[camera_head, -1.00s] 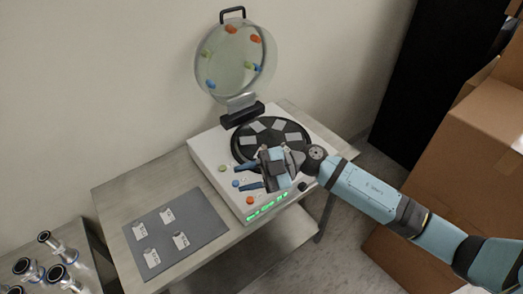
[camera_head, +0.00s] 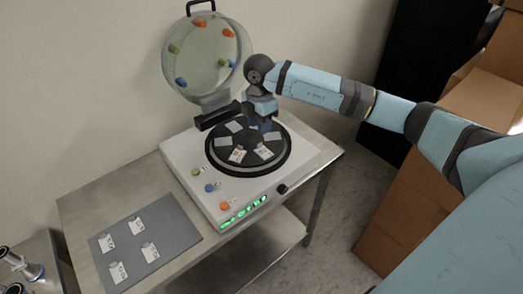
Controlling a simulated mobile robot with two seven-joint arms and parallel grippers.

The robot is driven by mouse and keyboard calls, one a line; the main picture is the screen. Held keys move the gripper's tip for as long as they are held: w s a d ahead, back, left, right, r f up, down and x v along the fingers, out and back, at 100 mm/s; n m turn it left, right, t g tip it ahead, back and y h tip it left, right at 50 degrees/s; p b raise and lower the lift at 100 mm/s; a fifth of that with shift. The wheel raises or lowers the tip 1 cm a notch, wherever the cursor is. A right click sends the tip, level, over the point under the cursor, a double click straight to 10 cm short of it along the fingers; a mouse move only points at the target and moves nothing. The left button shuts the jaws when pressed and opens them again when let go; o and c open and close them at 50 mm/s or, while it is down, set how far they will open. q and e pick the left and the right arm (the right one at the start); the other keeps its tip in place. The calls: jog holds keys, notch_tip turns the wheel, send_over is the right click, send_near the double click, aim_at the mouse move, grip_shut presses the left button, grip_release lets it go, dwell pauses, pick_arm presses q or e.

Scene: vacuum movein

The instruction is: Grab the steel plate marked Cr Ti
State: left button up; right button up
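Several small pale steel plates lie on the black round tray (camera_head: 248,171) of the white machine. Two at the front, a left one (camera_head: 237,155) and a right one (camera_head: 264,152), carry labels too small to read. More labelled plates, such as one at the upper right (camera_head: 138,225), lie on a grey mat (camera_head: 178,237). I cannot tell which plate reads Cr Ti. My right gripper (camera_head: 263,127) points down over the back right of the black tray. Its fingertips are small and partly hidden, so its opening is unclear. My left gripper is not in view.
The machine's round clear lid (camera_head: 208,60) stands open behind the tray, close to my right gripper. Coloured buttons (camera_head: 210,188) line the machine's front. Metal fittings (camera_head: 22,265) stand at lower left, and cardboard boxes (camera_head: 400,215) at right. The bench between mat and machine is clear.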

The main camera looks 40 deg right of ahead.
aim_at(262, 151)
notch_tip(262, 151, down, 8)
jog(key=shift+w+a+r, duration=0.1)
jog(key=shift+a, duration=0.05)
grip_shut()
dwell(0.3)
